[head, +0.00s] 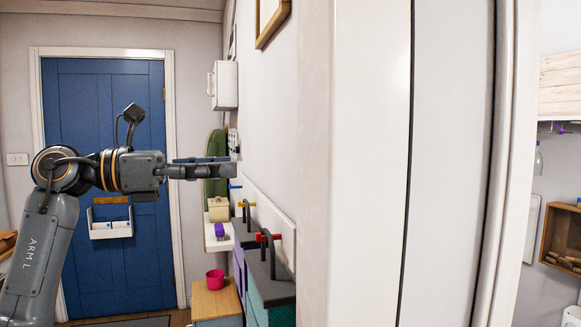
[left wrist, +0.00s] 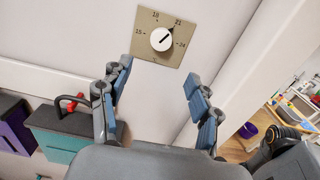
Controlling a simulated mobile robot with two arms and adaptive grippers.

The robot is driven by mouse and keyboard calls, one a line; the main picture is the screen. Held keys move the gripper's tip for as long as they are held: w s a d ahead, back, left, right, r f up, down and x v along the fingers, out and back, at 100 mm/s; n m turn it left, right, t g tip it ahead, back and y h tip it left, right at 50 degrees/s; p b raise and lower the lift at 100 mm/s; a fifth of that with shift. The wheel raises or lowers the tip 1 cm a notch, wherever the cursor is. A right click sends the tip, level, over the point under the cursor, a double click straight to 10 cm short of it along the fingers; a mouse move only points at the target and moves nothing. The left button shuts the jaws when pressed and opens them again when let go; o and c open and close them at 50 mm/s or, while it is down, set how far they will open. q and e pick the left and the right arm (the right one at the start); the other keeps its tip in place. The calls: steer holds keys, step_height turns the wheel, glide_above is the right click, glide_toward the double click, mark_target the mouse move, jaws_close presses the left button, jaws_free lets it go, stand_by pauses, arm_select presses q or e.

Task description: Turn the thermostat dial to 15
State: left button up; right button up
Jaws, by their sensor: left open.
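The thermostat shows in the left wrist view as a beige square plate (left wrist: 142,48) on the white wall, marked 15, 18, 21 and 24. Its round white dial (left wrist: 161,39) sits in the middle, with the dark pointer mark aimed towards 21. My left gripper (left wrist: 158,72) is open and empty, its two blue-padded fingers spread below the dial in the picture and apart from it. In the head view my left gripper (head: 228,168) reaches right towards the wall; the thermostat is not visible there. My right gripper is not in view.
A pink cup (head: 215,280) stands on a wooden cabinet. A white wall edge (head: 370,160) fills the middle right. A blue door (head: 85,130) is behind.

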arm_select(q)
steer(key=p+x, duration=0.3)
steer(key=x, duration=0.9)
steer(key=shift+d, duration=0.25)
steer(key=c, duration=1.2)
steer(key=shift+a, duration=0.1)
